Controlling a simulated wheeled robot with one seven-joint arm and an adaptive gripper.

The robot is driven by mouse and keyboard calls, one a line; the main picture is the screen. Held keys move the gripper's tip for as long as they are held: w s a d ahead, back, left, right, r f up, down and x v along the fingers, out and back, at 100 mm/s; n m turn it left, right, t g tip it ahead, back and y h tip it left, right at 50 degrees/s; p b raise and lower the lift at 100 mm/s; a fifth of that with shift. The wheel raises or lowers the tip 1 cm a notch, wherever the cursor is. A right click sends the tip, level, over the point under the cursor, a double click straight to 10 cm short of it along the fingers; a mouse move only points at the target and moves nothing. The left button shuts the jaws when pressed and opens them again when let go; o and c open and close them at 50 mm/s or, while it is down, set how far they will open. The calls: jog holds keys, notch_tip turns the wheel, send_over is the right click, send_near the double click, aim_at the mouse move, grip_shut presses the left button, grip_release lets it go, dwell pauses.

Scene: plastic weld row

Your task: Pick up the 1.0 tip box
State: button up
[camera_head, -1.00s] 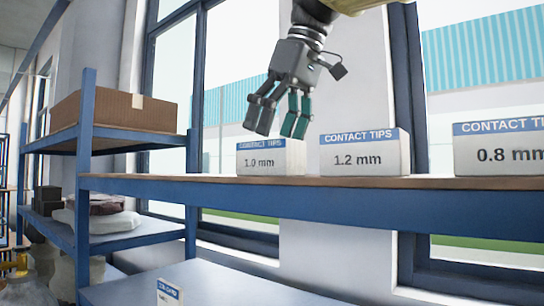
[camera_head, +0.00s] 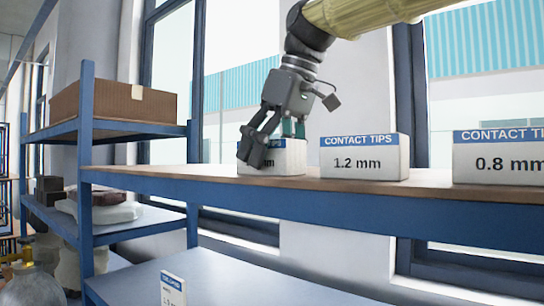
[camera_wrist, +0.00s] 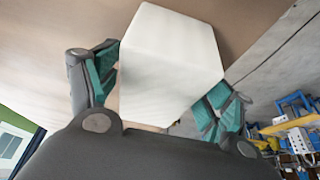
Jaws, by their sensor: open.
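The 1.0 tip box is a white box with a blue top band (camera_head: 285,160), standing on the upper shelf at the left of the row. My gripper (camera_head: 272,140) is in front of and over its left part and hides most of its label; only "mm" shows. In the wrist view the white box (camera_wrist: 172,62) lies between the two teal-padded fingers of my gripper (camera_wrist: 160,95), one on each side. The fingers are open; whether a pad touches the box I cannot tell.
The 1.2 mm box (camera_head: 364,157) stands close to the right on the same shelf (camera_head: 320,189), and the 0.8 mm box (camera_head: 500,157) farther right. A cardboard box (camera_head: 115,104) sits on the left rack. Another labelled box (camera_head: 173,288) is on the lower surface.

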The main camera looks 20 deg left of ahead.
jog(key=shift+w+a+f, duration=0.1)
jog(key=shift+w+f, duration=0.05)
jog(key=shift+w, duration=0.1)
jog(key=shift+s, duration=0.1)
jog(key=shift+s+f, duration=0.1)
jog(key=shift+f, duration=0.1)
jog(key=c, duration=1.2)
